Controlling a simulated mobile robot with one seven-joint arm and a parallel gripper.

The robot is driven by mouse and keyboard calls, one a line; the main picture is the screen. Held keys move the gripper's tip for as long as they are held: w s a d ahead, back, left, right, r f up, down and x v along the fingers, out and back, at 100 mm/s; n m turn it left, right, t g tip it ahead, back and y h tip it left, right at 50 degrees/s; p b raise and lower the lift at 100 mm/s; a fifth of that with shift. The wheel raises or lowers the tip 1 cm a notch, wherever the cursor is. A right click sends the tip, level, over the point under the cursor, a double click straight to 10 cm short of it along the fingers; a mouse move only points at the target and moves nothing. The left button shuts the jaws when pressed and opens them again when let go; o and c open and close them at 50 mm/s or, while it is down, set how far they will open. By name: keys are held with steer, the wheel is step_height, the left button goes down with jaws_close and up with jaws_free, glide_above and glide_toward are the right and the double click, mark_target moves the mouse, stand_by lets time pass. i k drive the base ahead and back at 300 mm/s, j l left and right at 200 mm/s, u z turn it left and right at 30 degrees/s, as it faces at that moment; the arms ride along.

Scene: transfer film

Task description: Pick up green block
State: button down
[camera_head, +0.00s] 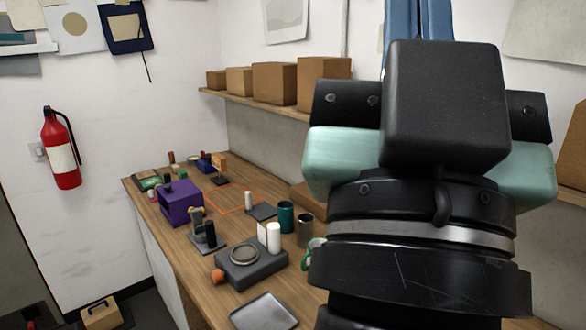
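I cannot pick out a plain green block with certainty. My arm's black end with pale teal side parts, where my gripper (432,150) sits, fills the right of the head view, seen from behind. Its fingertips are hidden, so I cannot tell what is between them. It hides the table's right part.
The wooden table (205,245) carries a teal cup (286,217), a dark metal cup (305,231), a grey device (251,263) with a white cylinder (273,238), an orange ball (217,275) and a grey tray (263,312). Cardboard boxes (273,83) stand on a shelf above.

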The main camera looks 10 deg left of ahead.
mark_target(182, 173)
steer(key=i+j+u, duration=0.6)
steer(key=i+j, duration=0.15)
steer(key=i+j+u, duration=0.3)
steer(key=i, duration=0.15)
steer(key=i+j+u, duration=0.15)
steer(key=i+u, duration=0.15)
steer(key=i, duration=0.15)
steer(key=i+u, duration=0.3)
steer(key=i, duration=0.15)
steer(key=i+z, duration=0.15)
steer(key=i, duration=0.4)
steer(key=i+j+z, duration=0.2)
steer(key=i, duration=0.3)
steer(key=i+j+z, duration=0.15)
steer(key=i, duration=0.35)
steer(key=i+j+z, duration=0.7)
steer(key=i+l, duration=0.05)
steer(key=l, duration=0.05)
